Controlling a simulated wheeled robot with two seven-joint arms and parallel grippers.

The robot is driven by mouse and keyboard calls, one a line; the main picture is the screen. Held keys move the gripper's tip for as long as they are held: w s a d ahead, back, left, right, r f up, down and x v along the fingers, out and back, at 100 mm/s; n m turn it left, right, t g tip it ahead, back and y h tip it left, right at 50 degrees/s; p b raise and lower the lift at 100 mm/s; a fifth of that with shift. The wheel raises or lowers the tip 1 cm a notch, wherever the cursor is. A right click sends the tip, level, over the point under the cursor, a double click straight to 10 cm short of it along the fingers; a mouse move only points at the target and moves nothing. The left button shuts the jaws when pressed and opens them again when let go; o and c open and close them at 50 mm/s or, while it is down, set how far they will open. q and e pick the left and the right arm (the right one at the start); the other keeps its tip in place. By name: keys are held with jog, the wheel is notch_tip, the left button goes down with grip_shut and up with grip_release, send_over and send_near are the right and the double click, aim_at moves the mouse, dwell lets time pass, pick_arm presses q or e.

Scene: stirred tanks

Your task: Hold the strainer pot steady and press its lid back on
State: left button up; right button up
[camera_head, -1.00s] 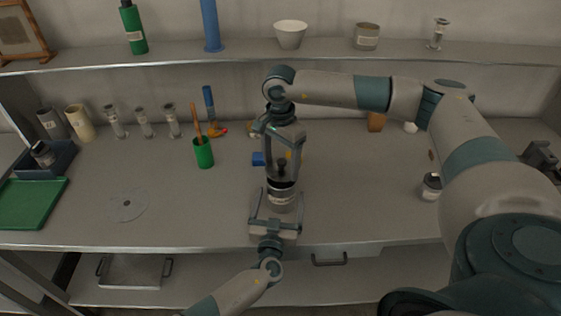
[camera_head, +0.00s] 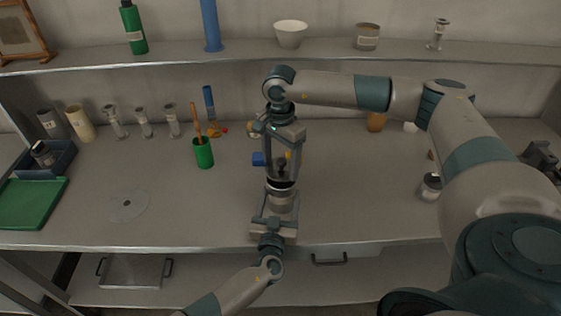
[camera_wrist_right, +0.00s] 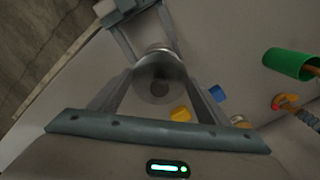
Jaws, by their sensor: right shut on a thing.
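The strainer pot (camera_head: 281,202) stands upright near the front edge of the workbench, a small pale cylinder with a dark upper rim. Its dark lid (camera_head: 281,183) with a knob is at the pot's top; I cannot tell whether it is fully seated. My right gripper (camera_head: 282,172) points down from above, its fingers shut on the lid. The wrist view shows the round lid (camera_wrist_right: 159,88) between the fingers, over the pot. My left gripper (camera_head: 280,207) comes from the front, its fingers closed around the pot's sides.
A green cup (camera_head: 203,154) with a stick stands to the left. A blue block (camera_head: 258,159) lies behind the pot. A labelled jar (camera_head: 430,187) is under my right arm. A thin disc (camera_head: 128,204) lies front left, with clear bench around it. A shelf (camera_head: 330,50) runs above.

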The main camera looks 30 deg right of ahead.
dwell(0.5)
jog(key=shift+r+n, duration=0.5)
jog(key=shift+r, duration=1.25)
jog(key=shift+f, duration=0.2)
jog(key=shift+f, duration=3)
jog(key=shift+f, duration=0.15)
jog(key=o, duration=1.3)
jog(key=shift+o, duration=0.2)
